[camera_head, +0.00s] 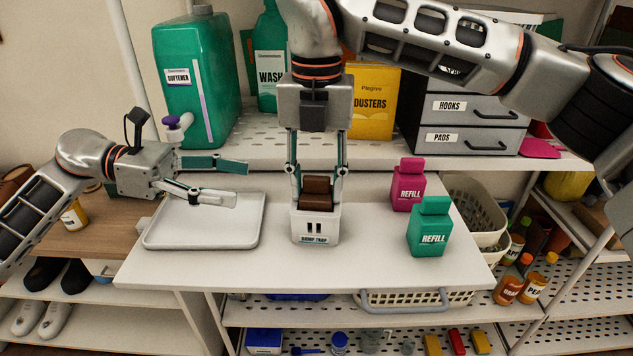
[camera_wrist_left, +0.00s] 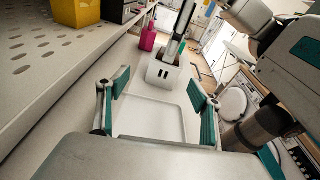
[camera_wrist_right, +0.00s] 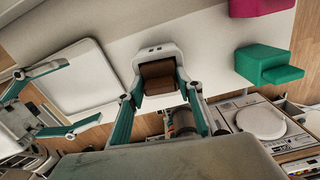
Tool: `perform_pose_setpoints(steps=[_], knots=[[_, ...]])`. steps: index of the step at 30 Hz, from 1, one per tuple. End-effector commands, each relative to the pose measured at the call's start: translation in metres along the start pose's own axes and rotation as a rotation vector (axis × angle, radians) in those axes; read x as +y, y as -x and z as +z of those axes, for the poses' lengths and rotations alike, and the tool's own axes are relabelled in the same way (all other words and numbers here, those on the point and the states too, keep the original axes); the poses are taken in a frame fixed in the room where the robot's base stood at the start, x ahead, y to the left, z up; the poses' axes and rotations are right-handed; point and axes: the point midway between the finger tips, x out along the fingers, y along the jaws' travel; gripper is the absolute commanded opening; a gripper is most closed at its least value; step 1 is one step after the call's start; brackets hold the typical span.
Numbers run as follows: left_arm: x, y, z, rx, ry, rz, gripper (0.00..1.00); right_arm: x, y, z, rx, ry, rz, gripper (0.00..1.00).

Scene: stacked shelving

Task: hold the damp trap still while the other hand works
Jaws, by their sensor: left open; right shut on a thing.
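The damp trap (camera_head: 315,229), a white box with a brown top part, stands upright on the white worktop. It also shows in the left wrist view (camera_wrist_left: 163,75) and the right wrist view (camera_wrist_right: 159,54). My right gripper (camera_head: 318,200) reaches down from above and is shut on the damp trap, one finger on each side. My left gripper (camera_head: 242,184) is open and empty, left of the trap and above the grey tray (camera_head: 203,241). Its two fingers point toward the trap, apart from it.
A pink refill bottle (camera_head: 407,188) and a green refill bottle (camera_head: 429,231) stand right of the trap. The shelf behind holds a softener jug (camera_head: 199,100), a yellow dusters box (camera_head: 372,105) and drawers (camera_head: 470,122). The worktop in front of the trap is clear.

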Motion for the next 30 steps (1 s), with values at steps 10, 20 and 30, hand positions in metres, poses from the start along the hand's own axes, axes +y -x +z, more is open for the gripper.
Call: perform_pose_setpoints(steps=[10, 20, 30], knots=[[-0.005, -0.041, -0.028, 0.113, -0.118, -0.095, 0.65, 0.0, 0.0, 0.0, 0.0, 0.0, 0.0, 0.18], [-0.009, -0.075, -0.032, 0.113, -0.117, -0.098, 0.65, 0.0, 0.0, 0.0, 0.0, 0.0, 0.0, 0.18], [-0.013, -0.118, -0.037, 0.115, -0.117, -0.096, 0.65, 0.0, 0.0, 0.0, 0.0, 0.0, 0.0, 0.18]])
